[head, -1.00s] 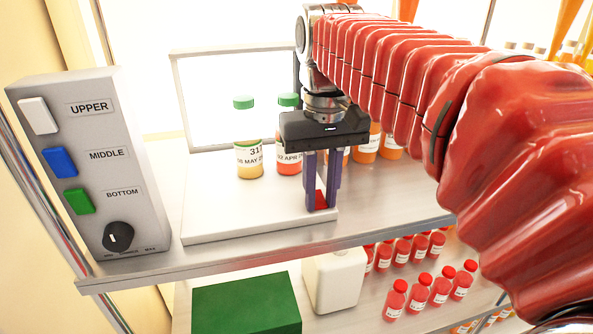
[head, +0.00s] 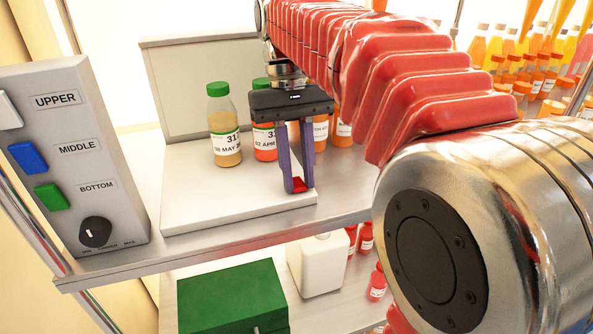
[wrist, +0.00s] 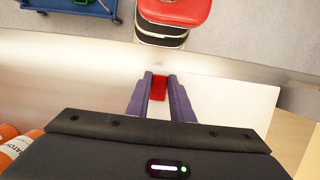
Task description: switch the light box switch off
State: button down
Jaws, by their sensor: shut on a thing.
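The light box has a white base (head: 185,208) and an upright back panel (head: 200,90), which looks dull grey and unlit. Its small red switch (head: 299,185) is at the front right corner of the base. My gripper (head: 297,181) points down there with its purple fingers on either side of the switch, shut on it. In the wrist view the red switch (wrist: 159,87) shows between the two fingertips. The fingers hide part of the switch, so its exact position is hard to tell.
Juice bottles, one yellowish (head: 225,145) and one red (head: 264,147), stand on the base just left of my gripper. A grey control box (head: 75,150) with coloured buttons stands at left. The lower shelf holds a green box (head: 230,300) and a white container (head: 318,265).

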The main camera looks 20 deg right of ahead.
jog(key=c, duration=1.6)
grip_release()
jog(key=shift+o, duration=0.2)
jog(key=shift+s+t, duration=0.15)
jog(key=shift+t, duration=0.15)
jog(key=shift+s+f+t, duration=0.1)
jog(key=shift+s+t, duration=0.2)
jog(key=shift+t, duration=0.8)
jog(key=shift+t, duration=0.3)
